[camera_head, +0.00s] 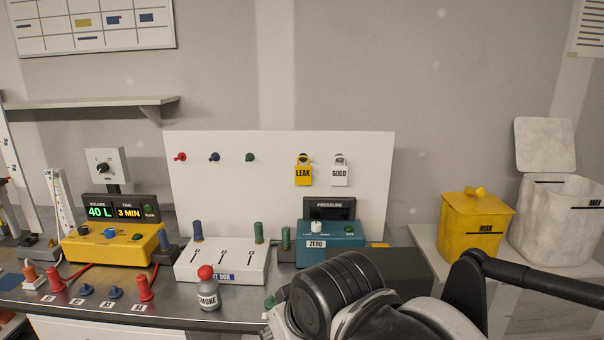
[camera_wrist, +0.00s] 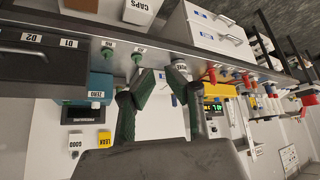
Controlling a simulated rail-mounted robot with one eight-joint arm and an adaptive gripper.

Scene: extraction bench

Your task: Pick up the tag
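Two tags hang on the white upright panel: a yellow LEAK tag (camera_head: 303,174) and a white GOOD tag (camera_head: 340,175) to its right. Which one the task means cannot be told. In the wrist view, which is upside down, the LEAK tag (camera_wrist: 103,138) and the GOOD tag (camera_wrist: 75,150) show at lower left, beyond and beside the left finger. My gripper (camera_wrist: 161,77) is open, its two dark green fingers apart with nothing held between them. It is apart from both tags. In the head view my arm covers the front right of the bench and the fingers are hidden.
A teal ZERO box (camera_head: 332,234) stands below the tags. A white switch box (camera_head: 222,260), a SMOKE bottle (camera_head: 208,290) and a yellow box (camera_head: 112,245) stand left of it. A yellow bin (camera_head: 474,230) and a white bin (camera_head: 558,222) are at right. Air before the tags looks clear.

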